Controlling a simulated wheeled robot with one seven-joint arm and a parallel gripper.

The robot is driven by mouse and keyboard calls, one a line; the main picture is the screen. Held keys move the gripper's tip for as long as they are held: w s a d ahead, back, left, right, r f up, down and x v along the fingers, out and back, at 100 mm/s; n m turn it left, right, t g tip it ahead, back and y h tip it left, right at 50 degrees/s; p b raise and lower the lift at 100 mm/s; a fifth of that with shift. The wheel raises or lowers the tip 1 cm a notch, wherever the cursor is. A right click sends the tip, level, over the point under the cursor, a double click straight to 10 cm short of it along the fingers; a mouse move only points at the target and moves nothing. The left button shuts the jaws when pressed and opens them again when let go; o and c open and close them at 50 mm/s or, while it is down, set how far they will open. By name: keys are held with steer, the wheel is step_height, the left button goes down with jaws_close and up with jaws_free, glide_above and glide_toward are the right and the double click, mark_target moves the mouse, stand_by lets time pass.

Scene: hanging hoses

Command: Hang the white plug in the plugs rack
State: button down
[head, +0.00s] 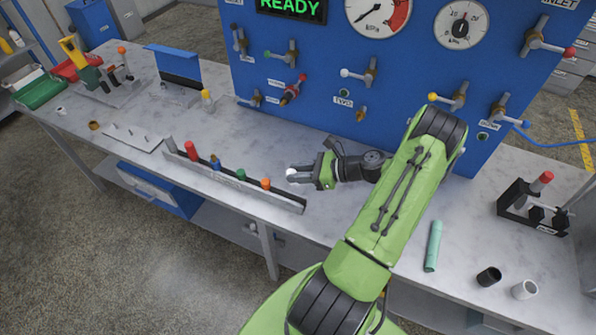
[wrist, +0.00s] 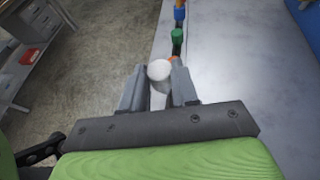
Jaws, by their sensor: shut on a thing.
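The white plug (head: 291,174) is held between the fingertips of my gripper (head: 298,174). In the wrist view, the plug's round white end (wrist: 159,70) shows between the two fingers of my gripper (wrist: 159,84); its lower part is mostly hidden. The plugs rack (head: 286,201) is a long, low rail near the front edge of the bench. It carries a red plug (head: 191,150), a blue plug (head: 215,162), a green plug (head: 240,174) and an orange plug (head: 265,184). My gripper is just right of the orange plug, on the panel side, apart from the rail.
A blue panel (head: 320,110) with gauges and valves stands behind my arm. A flat plate with pegs (head: 133,137) lies left of the rack. A teal cylinder (head: 434,246), a black cup (head: 489,276) and a white cup (head: 524,289) are at right. Bare bench lies between rack and panel.

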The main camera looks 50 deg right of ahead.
steer(key=shift+w+r, duration=0.1)
step_height(320, 180, down, 6)
steer(key=b, duration=0.3)
steer(key=shift+f+b, duration=1.05)
steer(key=shift+f, duration=0.75)
stand_by(1.7)
steer(key=c, duration=0.8)
jaws_free()
steer(key=v, duration=1.6)
steer(key=shift+a+p, duration=0.1)
steer(key=shift+p, duration=0.25)
